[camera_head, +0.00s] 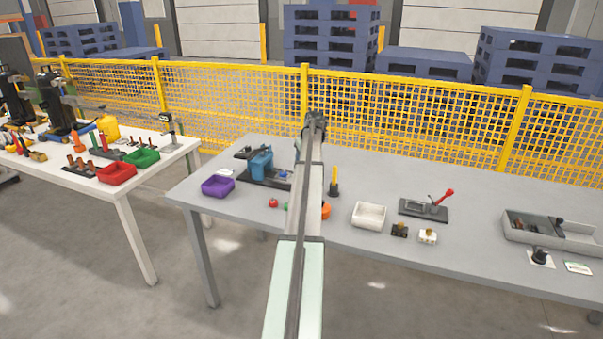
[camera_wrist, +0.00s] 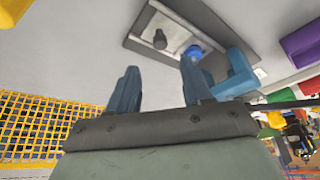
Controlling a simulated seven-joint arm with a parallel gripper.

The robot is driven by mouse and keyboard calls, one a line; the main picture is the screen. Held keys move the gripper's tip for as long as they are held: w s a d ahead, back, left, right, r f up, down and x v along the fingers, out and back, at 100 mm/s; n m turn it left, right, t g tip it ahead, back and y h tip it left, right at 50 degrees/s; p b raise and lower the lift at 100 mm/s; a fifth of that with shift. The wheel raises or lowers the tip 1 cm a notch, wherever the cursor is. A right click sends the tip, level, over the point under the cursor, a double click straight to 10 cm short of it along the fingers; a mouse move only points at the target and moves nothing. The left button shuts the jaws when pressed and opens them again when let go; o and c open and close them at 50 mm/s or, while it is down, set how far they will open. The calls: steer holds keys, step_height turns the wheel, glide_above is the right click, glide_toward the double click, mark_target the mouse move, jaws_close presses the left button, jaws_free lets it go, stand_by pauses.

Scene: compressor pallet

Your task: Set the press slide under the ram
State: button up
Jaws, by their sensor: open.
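The blue press (camera_head: 261,163) stands on a dark base (camera_head: 258,180) at the left of the grey table. In the wrist view its blue frame (camera_wrist: 232,72) shows at the right, with a pale strip (camera_wrist: 165,28) on the base. A dark knob (camera_wrist: 160,38) stands on that strip, apart from a round blue part (camera_wrist: 193,50) beside the frame. I cannot tell for certain which part is the slide; the ram is not clearly seen. My gripper (camera_head: 316,117) is in the air over the table. In the wrist view its blue fingers (camera_wrist: 160,88) are open and empty.
A purple bin (camera_head: 218,187) stands left of the press. A white bin (camera_head: 369,216), a red-handled fixture (camera_head: 425,209) and a grey tray (camera_head: 550,229) are to the right. A yellow mesh fence (camera_head: 420,115) runs behind the table. My arm hides part of the table.

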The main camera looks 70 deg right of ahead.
steer(key=x, duration=0.8)
steer(key=shift+w+f, duration=0.1)
steer(key=shift+f, duration=0.2)
steer(key=shift+c, duration=0.2)
jaws_close()
